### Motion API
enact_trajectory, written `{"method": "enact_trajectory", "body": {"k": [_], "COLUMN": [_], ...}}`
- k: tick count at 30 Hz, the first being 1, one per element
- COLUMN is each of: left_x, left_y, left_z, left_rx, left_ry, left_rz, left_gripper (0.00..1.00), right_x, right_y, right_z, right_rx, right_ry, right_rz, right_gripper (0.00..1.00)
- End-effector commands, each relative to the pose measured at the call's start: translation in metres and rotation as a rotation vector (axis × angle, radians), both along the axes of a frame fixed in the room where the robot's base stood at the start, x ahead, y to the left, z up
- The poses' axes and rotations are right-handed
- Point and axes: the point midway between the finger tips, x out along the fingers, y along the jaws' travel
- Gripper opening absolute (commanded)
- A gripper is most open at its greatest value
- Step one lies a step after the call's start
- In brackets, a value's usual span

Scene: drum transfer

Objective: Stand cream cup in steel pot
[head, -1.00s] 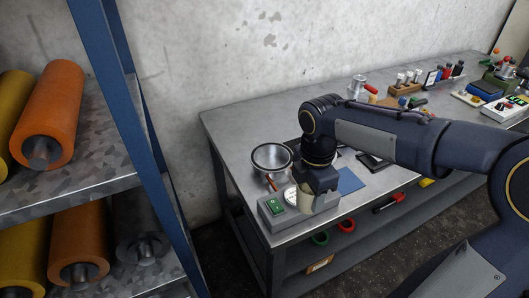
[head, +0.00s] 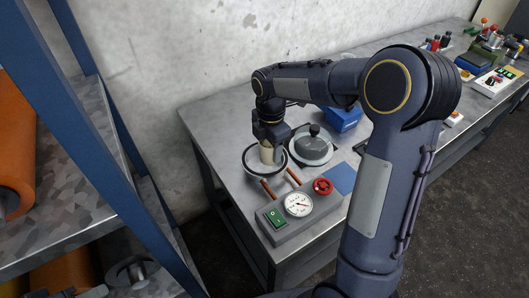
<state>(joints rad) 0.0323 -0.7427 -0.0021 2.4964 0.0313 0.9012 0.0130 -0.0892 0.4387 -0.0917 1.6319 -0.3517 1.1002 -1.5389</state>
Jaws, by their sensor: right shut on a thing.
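The steel pot (head: 246,164) stands near the left end of the workbench, seen from above with its dark rim showing. The cream cup (head: 267,153) is upright over the pot's opening, with its lower part within the rim's outline. I cannot tell whether it touches the bottom. My right gripper (head: 268,141) points down and is shut on the cup's upper part. My left gripper is not in view.
A grey box with a gauge, green switch and red knob (head: 298,204) sits just in front of the pot. A lidded pan (head: 314,148) stands close to its right. A blue box (head: 344,118) and blue mat (head: 341,178) lie farther right. A blue-framed rack (head: 128,160) stands left.

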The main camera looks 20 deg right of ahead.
Motion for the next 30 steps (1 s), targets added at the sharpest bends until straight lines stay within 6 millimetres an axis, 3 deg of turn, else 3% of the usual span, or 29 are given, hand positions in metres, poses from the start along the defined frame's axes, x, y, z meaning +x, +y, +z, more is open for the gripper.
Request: {"method": "enact_trajectory", "body": {"k": [6,13,19,30], "left_x": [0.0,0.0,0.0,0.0], "left_y": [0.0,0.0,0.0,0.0], "left_z": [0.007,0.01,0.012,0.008], "left_rx": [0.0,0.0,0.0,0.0], "left_ry": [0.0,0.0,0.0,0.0], "left_rz": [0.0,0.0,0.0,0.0], "left_gripper": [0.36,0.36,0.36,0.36], "right_x": [0.026,0.037,0.036,0.036], "right_y": [-0.001,-0.001,-0.001,-0.001], "right_z": [-0.032,-0.045,-0.073,-0.079], "right_rx": [0.0,0.001,0.001,0.001], "right_ry": [0.001,0.001,0.002,-0.001], "right_rz": [0.0,-0.001,0.0,0.0], "right_gripper": [0.25,0.25,0.25,0.25]}}
